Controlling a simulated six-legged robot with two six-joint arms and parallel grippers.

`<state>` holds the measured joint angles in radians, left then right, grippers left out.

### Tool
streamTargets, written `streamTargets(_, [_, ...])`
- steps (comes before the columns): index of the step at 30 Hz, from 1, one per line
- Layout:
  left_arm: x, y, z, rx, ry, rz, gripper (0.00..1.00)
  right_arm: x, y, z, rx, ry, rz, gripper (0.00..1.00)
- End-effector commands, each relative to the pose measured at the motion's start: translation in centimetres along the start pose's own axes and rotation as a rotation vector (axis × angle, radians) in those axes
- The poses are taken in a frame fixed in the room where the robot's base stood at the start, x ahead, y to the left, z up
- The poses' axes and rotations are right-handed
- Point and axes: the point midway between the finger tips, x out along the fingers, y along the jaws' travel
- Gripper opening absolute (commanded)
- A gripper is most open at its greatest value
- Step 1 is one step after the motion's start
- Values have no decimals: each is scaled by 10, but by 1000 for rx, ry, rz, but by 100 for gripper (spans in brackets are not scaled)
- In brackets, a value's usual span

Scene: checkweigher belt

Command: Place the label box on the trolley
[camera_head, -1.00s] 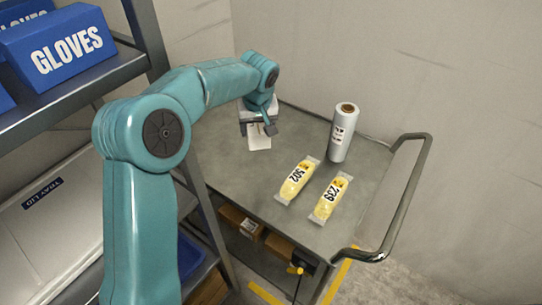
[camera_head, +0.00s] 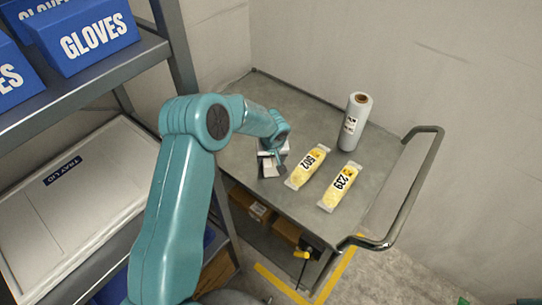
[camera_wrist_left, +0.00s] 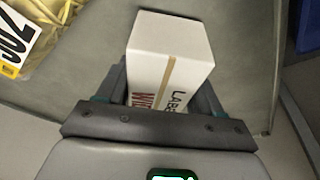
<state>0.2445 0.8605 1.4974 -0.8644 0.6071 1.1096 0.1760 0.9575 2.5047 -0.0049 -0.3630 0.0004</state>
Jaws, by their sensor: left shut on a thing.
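The label box (camera_wrist_left: 170,60) is white with a tan tape strip and dark and red lettering. In the left wrist view it sits between the fingers of my left gripper (camera_wrist_left: 165,95), which is shut on it. In the head view my left gripper (camera_head: 271,163) is over the grey trolley (camera_head: 290,105), near its left edge, and mostly hides the box. I cannot tell whether the box touches the trolley top.
Yellow packs marked 502 (camera_head: 307,167) and 239 (camera_head: 340,187) lie on the trolley right of my gripper. A film roll (camera_head: 354,122) stands behind them. A shelf with blue gloves boxes (camera_head: 95,40) and a tray lid (camera_head: 85,190) is at left.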

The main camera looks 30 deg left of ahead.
Motion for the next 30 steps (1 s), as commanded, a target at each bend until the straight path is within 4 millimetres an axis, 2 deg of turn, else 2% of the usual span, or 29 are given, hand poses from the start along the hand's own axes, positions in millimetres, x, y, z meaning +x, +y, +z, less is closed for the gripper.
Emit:
streamTargets(12, [4,0,0,-1,4,2,16,6,2,0,0,0,0,100])
streamTargets(13, [3,0,0,0,2,1,76,5,2,0,0,0,0,100])
streamTargets(15, [3,0,0,0,2,1,92,4,2,0,0,0,0,100])
streamTargets(25, [-1,0,-1,0,2,1,92,0,0,0,0,0,0,100])
streamTargets(28, [-10,0,-2,0,6,2,92,2,1,0,0,1,0,100])
streamTargets(30, [-24,0,-2,0,8,4,92,6,2,0,0,0,0,100])
